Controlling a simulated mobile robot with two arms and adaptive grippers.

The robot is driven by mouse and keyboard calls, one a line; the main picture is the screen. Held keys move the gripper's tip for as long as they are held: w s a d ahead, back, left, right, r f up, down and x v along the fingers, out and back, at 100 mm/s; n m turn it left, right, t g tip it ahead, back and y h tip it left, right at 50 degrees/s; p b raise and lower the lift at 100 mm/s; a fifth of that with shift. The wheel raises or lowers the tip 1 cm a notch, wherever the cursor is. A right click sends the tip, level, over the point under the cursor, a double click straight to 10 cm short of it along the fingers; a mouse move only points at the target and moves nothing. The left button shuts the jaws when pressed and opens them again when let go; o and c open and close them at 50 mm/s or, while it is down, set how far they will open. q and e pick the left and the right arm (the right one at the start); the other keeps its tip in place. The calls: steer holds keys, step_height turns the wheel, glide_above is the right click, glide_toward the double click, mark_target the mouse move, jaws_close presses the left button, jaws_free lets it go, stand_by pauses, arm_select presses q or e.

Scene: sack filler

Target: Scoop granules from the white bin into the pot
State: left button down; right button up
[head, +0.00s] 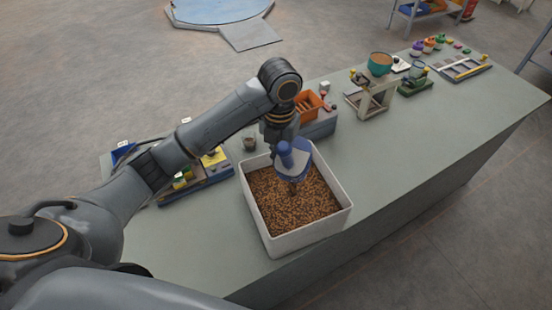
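The white bin (345,203) stands on the grey-green bench, with a wide layer of brown granules (275,210) inside. My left gripper (280,149) is over the back part of the bin, at the upright handle of a blue scoop (294,166). It appears shut on the handle, though its fingers are mostly hidden. The scoop is low over the granules; I cannot tell whether its lip touches them or what it holds. My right gripper is not in view.
An orange tray (307,106) on a grey block and a small glass jar (249,142) stand behind the bin. A blue-yellow rack (205,176) is to its left. A green device (416,80) is beyond the stand. The bench right of the bin is clear.

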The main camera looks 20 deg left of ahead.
arm_select(q)
steer(key=shift+w+g, duration=1.4)
steer(key=shift+g, duration=0.4)
steer(key=shift+r+t, duration=0.8)
steer(key=shift+t, duration=0.65)
steer(key=shift+r+t, duration=0.75)
steer(key=shift+t, duration=0.7)
